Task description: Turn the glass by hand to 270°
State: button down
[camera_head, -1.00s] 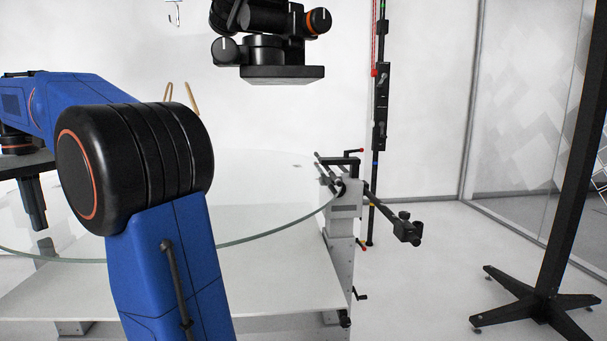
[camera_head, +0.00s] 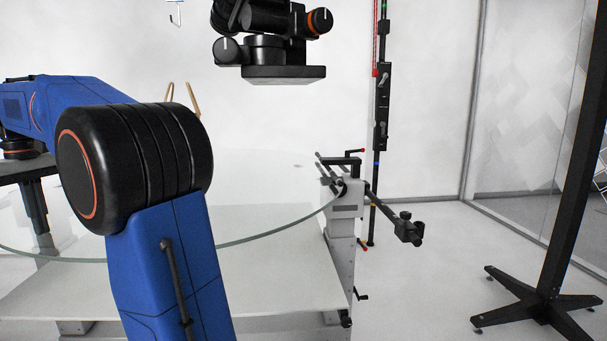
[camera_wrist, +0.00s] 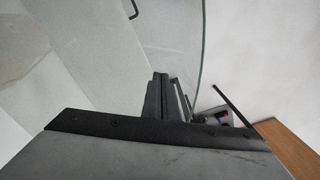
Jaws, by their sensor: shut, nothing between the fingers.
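The glass (camera_head: 290,222) is a large clear round disc with a greenish edge, lying flat across the left and middle of the head view. Its curved edge also shows in the wrist view (camera_wrist: 201,62). My gripper (camera_head: 41,231) hangs downward at the far left of the head view, close to the glass. In the wrist view my gripper (camera_wrist: 160,76) has its dark fingers together, empty, inside the curved edge as seen. I cannot tell whether the fingertips touch the glass. My blue arm hides part of the glass in the head view.
A grey post (camera_head: 342,225) with black clamps and a projecting rod (camera_head: 394,226) stands at the glass's right edge. A white lower surface (camera_head: 275,280) lies below the glass. A black device (camera_head: 283,74) hangs above. A black stand (camera_head: 545,290) is at right, with clear floor between.

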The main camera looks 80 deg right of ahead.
aim_at(16, 218)
jog(key=shift+w+d, duration=0.1)
jog(key=shift+w, duration=1.55)
jog(key=shift+w, duration=0.1)
jog(key=shift+w+d+f, duration=0.1)
jog(key=shift+w+d, duration=0.05)
jog(key=shift+w, duration=0.7)
jog(key=shift+w+d+f, duration=0.1)
jog(key=shift+w, duration=0.7)
jog(key=shift+w, duration=0.1)
jog(key=shift+w+d+r, duration=0.1)
jog(key=shift+w+d, duration=0.1)
jog(key=shift+w, duration=0.65)
jog(key=shift+w+d, duration=0.2)
jog(key=shift+w, duration=0.65)
jog(key=shift+w+d+r, duration=0.1)
jog(key=shift+w+d, duration=0.15)
jog(key=shift+w, duration=0.6)
jog(key=shift+w+d+r, duration=0.1)
jog(key=shift+w+d, duration=0.15)
jog(key=shift+w, duration=0.6)
jog(key=shift+w+d+f, duration=0.1)
jog(key=shift+w+d, duration=0.2)
jog(key=shift+w, duration=0.6)
jog(key=shift+w+d+f, duration=0.1)
jog(key=shift+w+d, duration=0.2)
jog(key=shift+w, duration=0.55)
jog(key=shift+w, duration=0.15)
